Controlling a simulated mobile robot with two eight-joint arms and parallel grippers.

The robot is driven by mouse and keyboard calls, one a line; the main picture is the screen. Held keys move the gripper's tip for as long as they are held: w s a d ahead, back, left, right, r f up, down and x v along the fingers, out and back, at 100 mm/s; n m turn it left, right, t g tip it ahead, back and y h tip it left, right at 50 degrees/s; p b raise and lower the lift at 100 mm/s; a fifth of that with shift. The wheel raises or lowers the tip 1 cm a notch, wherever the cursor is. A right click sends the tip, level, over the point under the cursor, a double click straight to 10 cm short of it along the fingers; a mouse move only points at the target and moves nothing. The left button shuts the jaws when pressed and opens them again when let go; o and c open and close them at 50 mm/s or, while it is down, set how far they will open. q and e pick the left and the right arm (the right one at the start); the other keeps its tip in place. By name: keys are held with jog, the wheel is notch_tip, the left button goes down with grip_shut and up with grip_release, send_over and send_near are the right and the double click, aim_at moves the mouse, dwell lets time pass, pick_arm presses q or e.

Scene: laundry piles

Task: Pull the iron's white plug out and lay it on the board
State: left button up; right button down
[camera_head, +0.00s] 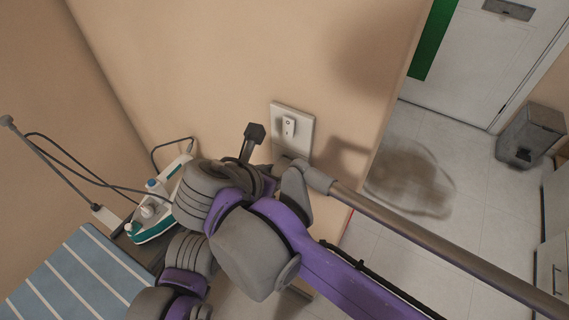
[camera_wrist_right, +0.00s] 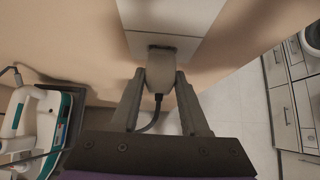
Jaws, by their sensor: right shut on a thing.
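My right gripper (camera_wrist_right: 159,82) is shut on the pale plug (camera_wrist_right: 158,68) in the right wrist view. A dark cord hangs down from the plug between the fingers. The plug is right at the white wall plate (camera_wrist_right: 185,15); I cannot tell whether its pins are still in the socket. In the head view the wall plate (camera_head: 307,127) is on the beige wall, and my right arm hides the plug. The white and teal iron (camera_head: 150,226) stands at the left, beside the blue striped ironing board (camera_head: 68,277). My left gripper is not in view.
A dark cord (camera_head: 72,157) and a thin grey rod (camera_head: 55,165) rise near the iron. A white door and a grey bin (camera_head: 530,135) are at the far right. Open tiled floor (camera_head: 455,160) lies right of the wall edge. The visible board surface is bare.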

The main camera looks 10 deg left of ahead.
jog(key=shift+s+a, duration=0.2)
jog(key=shift+s, duration=0.45)
jog(key=shift+s+a, duration=0.25)
jog(key=shift+s, duration=0.35)
jog(key=shift+s+a, duration=0.2)
jog(key=shift+s, duration=0.45)
